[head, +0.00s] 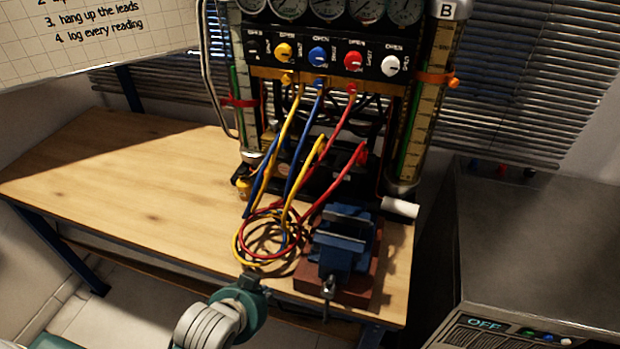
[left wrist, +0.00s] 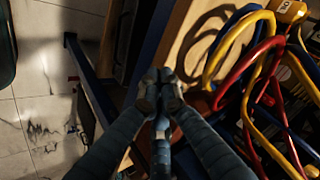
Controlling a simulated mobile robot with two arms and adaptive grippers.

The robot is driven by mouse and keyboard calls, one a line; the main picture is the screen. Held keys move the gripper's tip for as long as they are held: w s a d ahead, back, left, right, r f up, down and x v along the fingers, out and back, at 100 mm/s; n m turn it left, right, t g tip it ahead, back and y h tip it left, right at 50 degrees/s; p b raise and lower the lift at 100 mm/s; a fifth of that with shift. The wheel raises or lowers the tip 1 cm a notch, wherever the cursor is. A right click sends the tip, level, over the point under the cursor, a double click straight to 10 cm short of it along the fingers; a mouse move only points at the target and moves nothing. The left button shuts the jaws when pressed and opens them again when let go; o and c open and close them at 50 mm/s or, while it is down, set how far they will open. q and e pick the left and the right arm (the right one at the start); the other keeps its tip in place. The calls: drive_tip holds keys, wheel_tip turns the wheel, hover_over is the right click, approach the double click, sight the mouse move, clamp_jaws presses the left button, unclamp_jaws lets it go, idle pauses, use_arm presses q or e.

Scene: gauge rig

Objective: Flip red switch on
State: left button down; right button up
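A red knob (head: 353,61) sits on the dark front panel (head: 300,58) of the gauge rig, between a blue knob (head: 319,57) and a white knob (head: 391,66). The small lettering around it is too fine to read surely. My left gripper (head: 250,281) is at the front edge of the bench, well below and in front of the panel. In the left wrist view its fingertips (left wrist: 160,88) meet with nothing seen between them. The red knob is not seen in that view. My right gripper is in neither view.
Yellow, blue and red leads (head: 265,235) hang from the panel and coil on the wooden bench (head: 130,190). A blue vise (head: 343,240) stands right of the coil. A grey cabinet (head: 540,240) showing OFF stands at right. The bench's left side is clear.

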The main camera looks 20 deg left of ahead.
use_arm(q)
drive_tip(key=w+d+r+m+t, duration=0.1)
drive_tip(key=w+r+m+t, duration=0.6)
drive_tip(key=w+r+m, duration=0.3)
drive_tip(key=w+r, duration=0.3)
drive_tip(key=w, duration=0.1)
drive_tip(key=shift+w+r+m+t+h, duration=0.3)
drive_tip(key=shift+r+m, duration=0.05)
drive_tip(key=shift+m, duration=0.05)
drive_tip(key=shift+w+d, duration=0.15)
drive_tip(key=p, duration=0.2)
approach(307, 172)
drive_tip(key=x, duration=0.7)
